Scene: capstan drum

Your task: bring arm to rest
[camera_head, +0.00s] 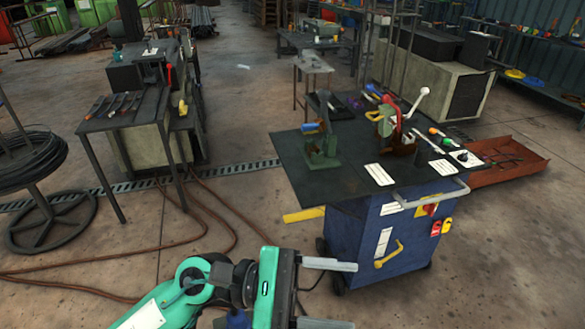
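My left arm comes in at the bottom left, teal and grey, bent at its wrist. My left gripper (345,294) is low in the middle of the view. Its two light grey fingers point right and are spread apart, with only floor showing between them. It is empty and, in the picture, below and left of the blue cabinet (376,240), apart from it. The cabinet's dark top (340,178) carries a green device (321,148) and a red-and-green machine with a white lever (391,122). My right gripper is out of view.
A dark bench (125,115) with tools stands at the left, beside a coil of black cable (30,155). Brown hoses (200,215) cross the floor near my arm. A rusty red tray (508,160) is right of the cabinet. Open floor lies at the bottom right.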

